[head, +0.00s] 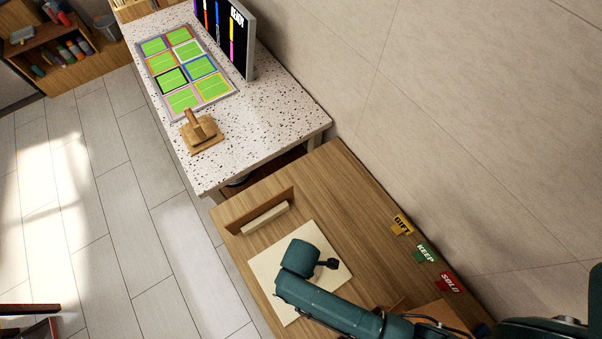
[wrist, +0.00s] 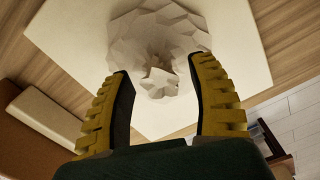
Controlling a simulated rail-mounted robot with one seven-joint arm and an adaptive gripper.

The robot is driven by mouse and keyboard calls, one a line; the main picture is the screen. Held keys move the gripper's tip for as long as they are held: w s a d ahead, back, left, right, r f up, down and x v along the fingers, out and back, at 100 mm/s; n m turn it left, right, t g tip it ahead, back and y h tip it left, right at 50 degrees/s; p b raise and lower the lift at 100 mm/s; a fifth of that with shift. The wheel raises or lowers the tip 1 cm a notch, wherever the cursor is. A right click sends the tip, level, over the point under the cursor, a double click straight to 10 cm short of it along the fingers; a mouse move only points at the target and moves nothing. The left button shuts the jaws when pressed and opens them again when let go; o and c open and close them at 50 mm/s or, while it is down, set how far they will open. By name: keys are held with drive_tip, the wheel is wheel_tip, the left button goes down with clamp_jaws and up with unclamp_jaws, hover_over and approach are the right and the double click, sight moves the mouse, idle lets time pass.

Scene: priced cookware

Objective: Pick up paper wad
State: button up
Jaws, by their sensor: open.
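A white, crumpled paper wad (wrist: 160,40) lies on a pale square board in the wrist view. My gripper (wrist: 162,80) is open, with its two yellow-and-black fingers apart. The near part of the wad shows between and just beyond the fingertips; I cannot tell whether they touch it. In the head view the wad is hidden behind my teal arm, which hangs over the pale board (head: 268,266).
The board lies on a wooden table (head: 330,190). A pale block (head: 265,218) rests by a raised wooden piece at its left. GIFT (head: 402,224), KEEP (head: 426,252) and SOLD (head: 449,283) tags line the wall side. A speckled table (head: 250,120) stands beyond.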

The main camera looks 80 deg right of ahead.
drive_tip(key=shift+c, duration=0.3)
clamp_jaws()
